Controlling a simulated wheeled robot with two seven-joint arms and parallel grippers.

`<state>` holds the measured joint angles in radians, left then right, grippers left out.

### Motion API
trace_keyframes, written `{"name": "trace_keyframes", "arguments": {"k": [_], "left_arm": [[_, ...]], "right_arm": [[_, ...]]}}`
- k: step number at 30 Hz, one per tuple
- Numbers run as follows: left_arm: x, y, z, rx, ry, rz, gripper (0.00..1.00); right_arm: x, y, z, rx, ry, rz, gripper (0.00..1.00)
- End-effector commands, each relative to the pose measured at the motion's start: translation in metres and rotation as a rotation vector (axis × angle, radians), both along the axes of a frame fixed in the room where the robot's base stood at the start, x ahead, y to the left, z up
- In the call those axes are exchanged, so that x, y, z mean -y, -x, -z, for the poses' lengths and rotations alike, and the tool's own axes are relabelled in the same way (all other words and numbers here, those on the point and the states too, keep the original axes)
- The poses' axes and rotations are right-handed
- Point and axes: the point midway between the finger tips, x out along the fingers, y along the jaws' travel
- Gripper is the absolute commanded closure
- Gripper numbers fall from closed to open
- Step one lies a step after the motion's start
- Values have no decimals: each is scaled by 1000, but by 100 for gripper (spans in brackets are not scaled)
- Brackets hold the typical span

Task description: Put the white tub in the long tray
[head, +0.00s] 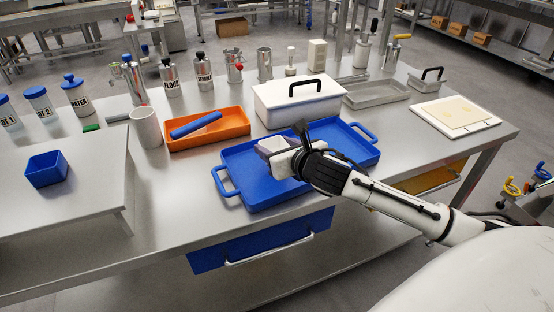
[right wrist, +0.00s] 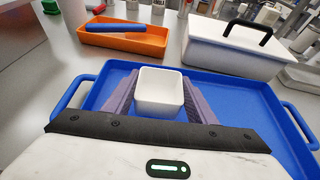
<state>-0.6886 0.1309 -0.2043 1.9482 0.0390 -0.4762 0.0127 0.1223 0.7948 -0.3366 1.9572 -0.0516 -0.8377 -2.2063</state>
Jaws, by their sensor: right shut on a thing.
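The white tub (right wrist: 160,90) is a small square open tub, upright and empty. My right gripper (head: 276,150) is shut on it, with a lavender finger on each side of it in the right wrist view. The long tray (head: 240,179) is blue, with a handle at each end, and lies on the steel table; it also fills much of the right wrist view (right wrist: 235,110). The tub is over the left half of the tray. I cannot tell whether its base touches the tray floor. In the head view the gripper largely hides the tub. My left gripper is not in view.
A white lidded box (head: 290,104) stands just behind the tray. An orange tray (head: 235,125) with a blue bar (head: 196,125) lies to its left, near a white cup (head: 146,128). A small blue box (head: 46,169) sits on the raised surface at left. The tray's right half looks empty.

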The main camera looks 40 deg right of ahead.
Motion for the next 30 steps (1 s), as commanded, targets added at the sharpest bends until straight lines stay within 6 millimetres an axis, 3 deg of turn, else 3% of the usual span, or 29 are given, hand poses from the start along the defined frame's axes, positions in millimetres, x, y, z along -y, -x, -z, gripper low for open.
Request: {"name": "trace_keyframes", "arguments": {"k": [9,19,20,22,23,30], "left_arm": [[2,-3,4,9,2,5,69],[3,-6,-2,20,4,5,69],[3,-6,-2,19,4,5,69],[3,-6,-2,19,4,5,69],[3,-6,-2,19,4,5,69],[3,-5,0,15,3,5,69]], "right_arm": [[0,1,38,-2,-1,0,70],[0,0,40,0,2,0,70],[0,0,40,0,1,1,45],[0,0,40,0,1,1,34],[0,0,40,0,1,1,30],[0,0,39,0,1,1,30]]}}
